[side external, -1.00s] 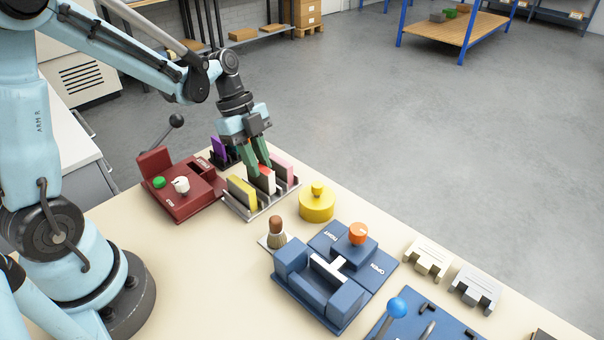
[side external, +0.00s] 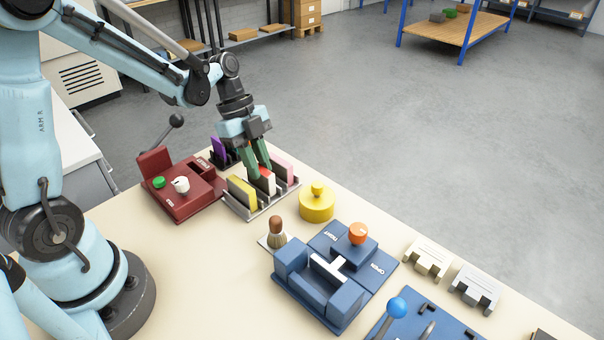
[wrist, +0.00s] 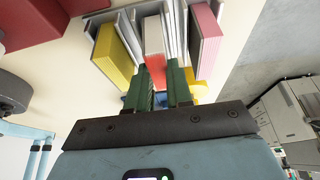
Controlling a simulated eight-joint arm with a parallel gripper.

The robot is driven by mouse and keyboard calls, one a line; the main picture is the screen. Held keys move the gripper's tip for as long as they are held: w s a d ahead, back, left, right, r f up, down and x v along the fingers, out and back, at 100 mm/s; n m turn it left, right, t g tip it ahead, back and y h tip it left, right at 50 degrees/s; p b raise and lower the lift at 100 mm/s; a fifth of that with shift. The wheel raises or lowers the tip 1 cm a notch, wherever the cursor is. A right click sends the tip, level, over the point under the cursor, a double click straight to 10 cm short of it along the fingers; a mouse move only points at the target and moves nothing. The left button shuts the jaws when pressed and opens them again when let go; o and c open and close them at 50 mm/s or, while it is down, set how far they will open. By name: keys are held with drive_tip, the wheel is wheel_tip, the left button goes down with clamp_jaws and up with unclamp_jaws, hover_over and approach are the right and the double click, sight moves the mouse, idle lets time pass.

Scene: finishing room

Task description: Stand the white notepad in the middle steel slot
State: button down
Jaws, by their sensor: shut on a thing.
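The white notepad (side external: 268,187), with a red top edge, stands roughly upright at the middle slot of the steel rack (side external: 262,211), between a yellow pad (side external: 242,193) and a pink pad (side external: 283,170). My gripper (side external: 262,170) is shut on the white notepad from above, its green fingers near the red edge. The wrist view also shows the white notepad (wrist: 153,36) in line between the steel dividers, with the yellow pad (wrist: 112,55) to its left and the pink pad (wrist: 205,35) to its right. Its bottom edge is hidden, so I cannot tell whether it touches the slot floor.
A dark red fixture (side external: 184,190) stands left of the rack. A yellow round container (side external: 317,204) stands close to its right, and a brush (side external: 277,234) in front. A black rack with a purple item (side external: 218,146) is behind. Bare table lies at front left.

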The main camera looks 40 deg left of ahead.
drive_tip(key=shift+f, duration=0.3)
drive_tip(key=c, duration=1.3)
unclamp_jaws()
drive_tip(key=v, duration=1.1)
drive_tip(key=s+d+n+t+y, duration=0.4)
drive_tip(key=s+d+n+t, duration=0.2)
drive_tip(key=n, duration=1.2)
drive_tip(key=shift+s+d+f+t+y, duration=0.2)
drive_tip(key=shift+f+t+y, duration=0.1)
drive_tip(key=shift+t, duration=0.3)
